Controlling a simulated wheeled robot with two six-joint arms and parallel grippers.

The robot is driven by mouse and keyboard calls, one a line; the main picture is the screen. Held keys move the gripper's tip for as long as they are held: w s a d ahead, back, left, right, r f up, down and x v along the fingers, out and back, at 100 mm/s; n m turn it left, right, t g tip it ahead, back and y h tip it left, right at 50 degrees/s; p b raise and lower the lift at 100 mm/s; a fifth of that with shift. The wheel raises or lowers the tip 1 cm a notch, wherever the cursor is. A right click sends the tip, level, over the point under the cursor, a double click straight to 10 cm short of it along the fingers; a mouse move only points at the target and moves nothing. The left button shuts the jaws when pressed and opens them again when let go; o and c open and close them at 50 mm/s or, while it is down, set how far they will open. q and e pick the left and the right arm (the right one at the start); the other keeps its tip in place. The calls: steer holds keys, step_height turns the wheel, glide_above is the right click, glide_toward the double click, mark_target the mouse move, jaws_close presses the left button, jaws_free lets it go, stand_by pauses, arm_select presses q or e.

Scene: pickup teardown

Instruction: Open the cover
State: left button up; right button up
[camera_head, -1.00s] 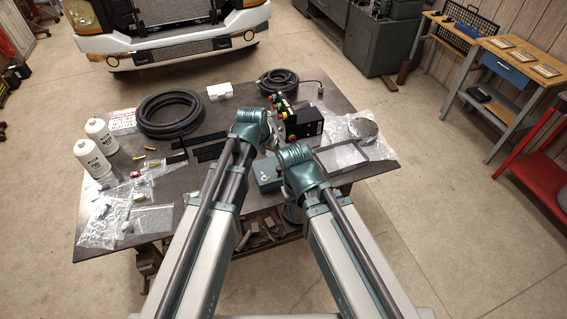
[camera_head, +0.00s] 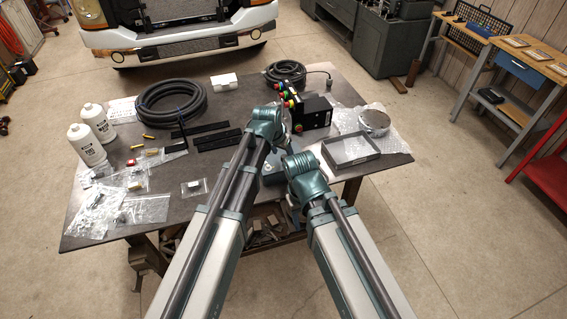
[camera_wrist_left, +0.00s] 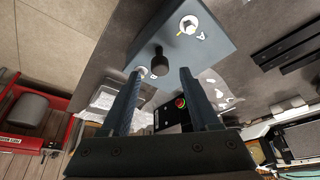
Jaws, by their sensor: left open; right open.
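A blue-grey box (camera_wrist_left: 205,35) with a black knob (camera_wrist_left: 160,62) and white round fittings fills the top of the left wrist view. In the head view only part of the box (camera_head: 272,178) shows between my arms. My left gripper (camera_wrist_left: 160,73) is open. The knob appears between its fingertips, and I cannot tell whether they touch it. In the head view my left gripper (camera_head: 270,125) is seen from behind, its fingers hidden by the wrist. My right gripper (camera_head: 302,166) is lower and right, close beside the box, its fingers also hidden.
A black control box (camera_head: 312,112) with coloured buttons and an open grey tray (camera_head: 350,160) lie right of the grippers. Black bars (camera_head: 215,138), a coiled hose (camera_head: 150,112), white bottles (camera_head: 86,146) and plastic bags lie left.

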arm_select(q)
steer(key=b+x, duration=0.1)
steer(key=x, duration=0.1)
steer(key=shift+w+f, duration=0.1)
steer(key=shift+f, duration=0.25)
jaws_close()
stand_by(1.2)
